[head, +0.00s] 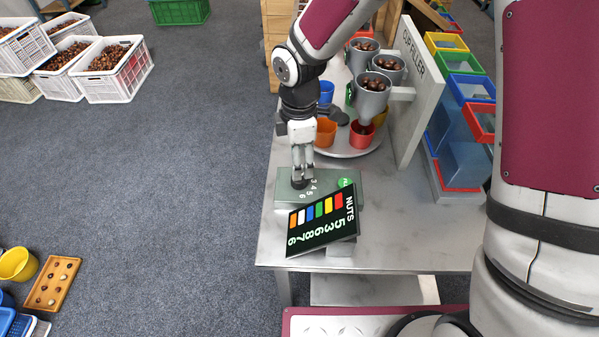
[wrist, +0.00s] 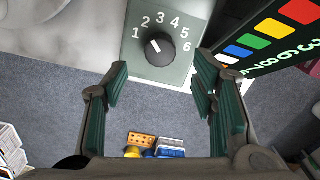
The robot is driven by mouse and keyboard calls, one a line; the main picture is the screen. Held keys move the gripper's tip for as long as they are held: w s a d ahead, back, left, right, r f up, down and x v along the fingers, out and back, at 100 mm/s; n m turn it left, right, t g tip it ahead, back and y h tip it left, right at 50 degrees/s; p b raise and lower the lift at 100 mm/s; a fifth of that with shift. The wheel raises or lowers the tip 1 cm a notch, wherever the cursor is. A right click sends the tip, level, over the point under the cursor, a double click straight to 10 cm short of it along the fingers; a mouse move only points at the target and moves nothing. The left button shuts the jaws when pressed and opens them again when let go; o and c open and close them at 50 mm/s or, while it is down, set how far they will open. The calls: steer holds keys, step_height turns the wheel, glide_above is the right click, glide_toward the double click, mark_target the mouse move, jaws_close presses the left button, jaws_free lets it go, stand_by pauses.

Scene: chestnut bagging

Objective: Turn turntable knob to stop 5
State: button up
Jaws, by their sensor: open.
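The black turntable knob (wrist: 160,54) sits on a grey-green control box (wrist: 133,58) with the numbers 1 to 6 around it. Its white mark points up-left, seemingly near 2. My gripper (wrist: 160,82) is open and empty in the wrist view, its dark green pads on either side below the knob. In the head view my gripper (head: 301,178) is over the box (head: 285,188) at the knob, hiding most of it. I cannot tell whether the fingers touch it. The round turntable (head: 343,150) behind carries coloured cups, including a red one (head: 362,135) and an orange one (head: 326,132).
A tilted dark NUTS sign (head: 322,240) with coloured squares stands right beside the box. The cup filler (head: 420,95) with grey hoppers of nuts stands behind, right. Coloured bins (head: 465,90) are farther right. White crates of chestnuts (head: 112,85) lie far left.

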mark_target(298, 185)
step_height(298, 185, down, 6)
stand_by(0.4)
steer(key=c, duration=1.2)
